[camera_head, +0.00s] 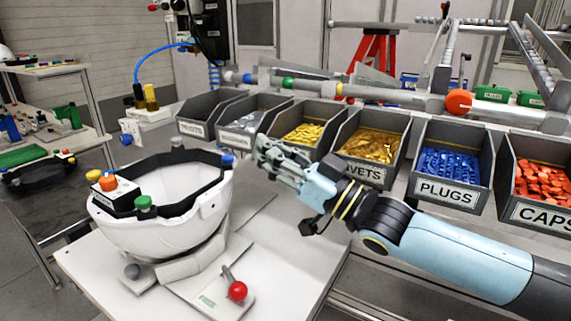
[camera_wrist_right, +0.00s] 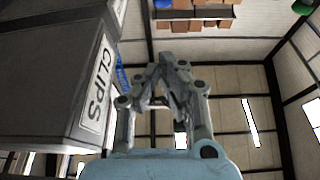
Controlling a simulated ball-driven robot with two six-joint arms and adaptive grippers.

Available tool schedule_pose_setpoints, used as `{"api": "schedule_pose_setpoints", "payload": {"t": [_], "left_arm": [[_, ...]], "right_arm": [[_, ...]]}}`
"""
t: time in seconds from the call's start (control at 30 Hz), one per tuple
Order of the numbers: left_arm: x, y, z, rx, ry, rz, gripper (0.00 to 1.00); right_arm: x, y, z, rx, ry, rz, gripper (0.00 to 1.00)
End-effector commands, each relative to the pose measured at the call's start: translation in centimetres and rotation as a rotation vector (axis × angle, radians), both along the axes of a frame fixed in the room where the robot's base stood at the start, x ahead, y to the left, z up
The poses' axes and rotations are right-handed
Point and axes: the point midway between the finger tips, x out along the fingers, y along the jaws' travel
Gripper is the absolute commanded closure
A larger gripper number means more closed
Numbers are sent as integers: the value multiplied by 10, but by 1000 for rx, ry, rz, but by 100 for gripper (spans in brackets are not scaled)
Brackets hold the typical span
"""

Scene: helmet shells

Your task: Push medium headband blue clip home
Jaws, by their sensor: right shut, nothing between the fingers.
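A white helmet shell (camera_head: 160,235) sits open side up on a stand on the white table, with a black headband (camera_head: 190,168) inside its rim. A blue clip (camera_head: 228,160) shows at the right end of the headband, by the shell's rim. I cannot tell how deep it sits. Green (camera_head: 145,203) and orange (camera_head: 108,183) pieces show at the front left of the headband. My right gripper (camera_head: 264,153) is shut and empty, just right of the blue clip and apart from it. Its closed fingers also show in the right wrist view (camera_wrist_right: 167,75). My left gripper is not in view.
Grey bins stand in a row behind, including yellow rivets (camera_head: 370,145), blue plugs (camera_head: 450,165) and red caps (camera_head: 542,180). A CLIPS bin (camera_wrist_right: 50,75) is close in the wrist view. A red-knobbed lever (camera_head: 237,290) stands at the table's front. The table is clear right of the stand.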

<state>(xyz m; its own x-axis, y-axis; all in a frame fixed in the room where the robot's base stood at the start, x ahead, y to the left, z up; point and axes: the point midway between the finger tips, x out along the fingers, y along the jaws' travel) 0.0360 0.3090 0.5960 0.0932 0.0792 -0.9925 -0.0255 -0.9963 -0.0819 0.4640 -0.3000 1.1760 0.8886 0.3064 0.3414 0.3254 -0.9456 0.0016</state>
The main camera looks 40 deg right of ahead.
Motion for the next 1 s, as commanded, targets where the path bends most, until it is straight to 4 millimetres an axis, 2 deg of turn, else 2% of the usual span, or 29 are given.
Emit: {"api": "schedule_pose_setpoints", "payload": {"t": [0.1,0.3,1.0], "left_arm": [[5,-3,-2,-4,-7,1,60],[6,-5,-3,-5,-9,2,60],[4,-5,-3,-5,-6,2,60]], "right_arm": [[-17,-5,-6,-1,1,2,100],[-30,-10,-9,1,-3,1,100],[-30,-10,-8,1,-5,1,100]]}}
